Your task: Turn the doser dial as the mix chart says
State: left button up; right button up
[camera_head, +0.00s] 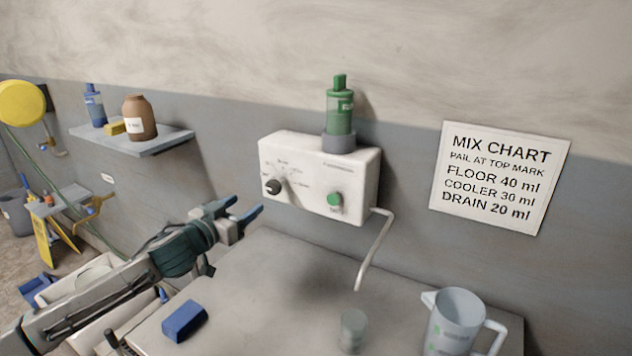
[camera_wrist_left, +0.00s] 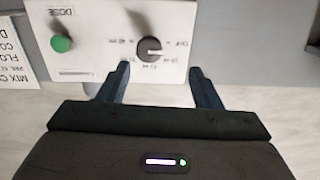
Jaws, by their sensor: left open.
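The white doser box (camera_head: 310,165) is on the wall above the grey counter, with a green bottle (camera_head: 340,110) upright on top. Its black dial (camera_head: 272,187) is on the left of the front face, and a green button (camera_head: 335,199) is on the right. In the left wrist view the dial (camera_wrist_left: 149,49) appears upside down, just beyond and between the fingertips, with a printed scale too small to read. My left gripper (camera_head: 246,212) is open and empty, below and left of the box, apart from the dial. The mix chart (camera_head: 500,178) reads floor 40 ml, cooler 30 ml, drain 20 ml.
A bent spout (camera_head: 375,250) comes down from the box over a small clear cup (camera_head: 353,331). A clear jug (camera_head: 455,320) stands at the counter's right. A blue sponge (camera_head: 185,320) lies front left. A wall shelf (camera_head: 135,140) holds bottles. The counter's middle is clear.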

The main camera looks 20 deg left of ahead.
aim_at(271, 187)
pick_arm(q)
jog(key=shift+h, duration=0.5)
jog(key=w+p, duration=0.1)
jog(key=w, duration=0.2)
jog(key=w+d+p, duration=0.1)
jog(key=w, duration=0.2)
jog(key=w+d+r+p, duration=0.1)
jog(key=w, duration=0.2)
jog(key=shift+w+p, duration=0.35)
jog(key=shift+w, duration=0.05)
jog(key=shift+w+f, duration=0.15)
jog(key=shift+w, duration=0.25)
jog(key=c, duration=0.9)
jog(key=shift+c, duration=0.4)
pick_arm(e)
notch_tip(271, 187, up, 4)
